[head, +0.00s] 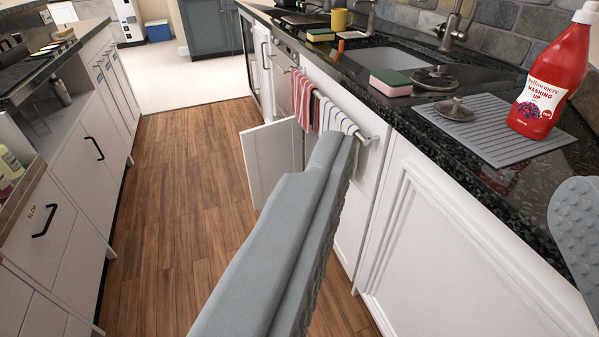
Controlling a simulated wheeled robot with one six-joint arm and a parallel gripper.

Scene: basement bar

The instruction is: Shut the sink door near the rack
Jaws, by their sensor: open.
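A white cabinet door (268,162) stands open below the sink (375,60), swung out into the aisle. It is beyond my gripper, and its right part is hidden behind the towels and my left finger. A towel rack (368,138) on the cabinet front holds a red-striped towel (304,98) and a white towel with dark stripes (335,118). My gripper (455,168) is open and empty, its grey fingers wide apart. The left finger reaches across the view, and its tip overlaps the white towel; I cannot tell whether they touch. The right finger is at the right edge.
The dark counter (470,140) runs along the right, with a red washing-up bottle (552,80), a grey drying mat (495,125), a sponge (390,82) and a yellow mug (341,20). White drawers (80,165) line the left. The wooden floor (185,190) between is clear.

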